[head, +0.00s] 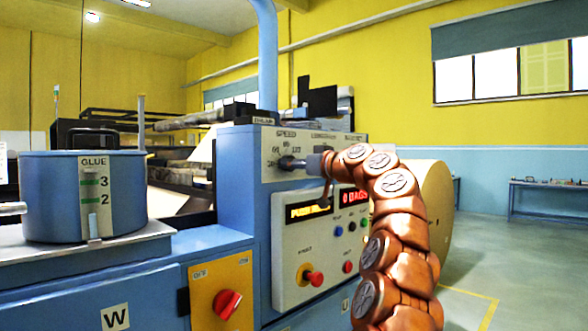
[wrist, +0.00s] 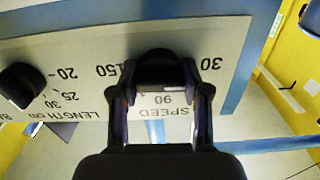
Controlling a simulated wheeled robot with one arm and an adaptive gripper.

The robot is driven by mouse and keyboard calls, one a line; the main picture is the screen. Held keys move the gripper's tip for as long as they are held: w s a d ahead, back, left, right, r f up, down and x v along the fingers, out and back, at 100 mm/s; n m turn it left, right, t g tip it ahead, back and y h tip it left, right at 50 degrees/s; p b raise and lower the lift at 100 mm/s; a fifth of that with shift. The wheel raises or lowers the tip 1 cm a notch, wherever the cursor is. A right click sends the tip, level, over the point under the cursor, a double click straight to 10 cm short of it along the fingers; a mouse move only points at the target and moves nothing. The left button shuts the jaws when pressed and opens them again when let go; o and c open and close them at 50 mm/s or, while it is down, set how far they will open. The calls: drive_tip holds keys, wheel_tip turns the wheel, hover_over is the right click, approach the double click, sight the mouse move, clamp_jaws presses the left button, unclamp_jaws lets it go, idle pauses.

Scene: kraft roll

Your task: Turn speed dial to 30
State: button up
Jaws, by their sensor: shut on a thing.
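The speed dial (wrist: 157,57) is a black knob on the cream control panel, under my gripper in the wrist view. That view is upside down, with 30 to the right of the dial, 90 below it and 150 to the left. My gripper (wrist: 159,82) has one finger on each side of the knob and is shut on it. In the head view my gripper (head: 306,163) reaches the panel under the SPEED label and covers much of the dial. I cannot tell which number the dial points at.
The length dial (wrist: 22,85) sits on the same panel, left in the wrist view. Below are a lit display (head: 309,210), small buttons and a red knob (head: 313,278). A blue glue pot (head: 60,200) stands at left. A kraft roll (head: 438,205) is behind my arm.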

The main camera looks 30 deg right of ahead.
drive_tip(key=shift+n, duration=0.3)
idle(0.5)
drive_tip(key=o, duration=1.1)
drive_tip(key=shift+o, duration=0.2)
drive_tip(key=shift+s, duration=0.1)
drive_tip(key=v, duration=1.2)
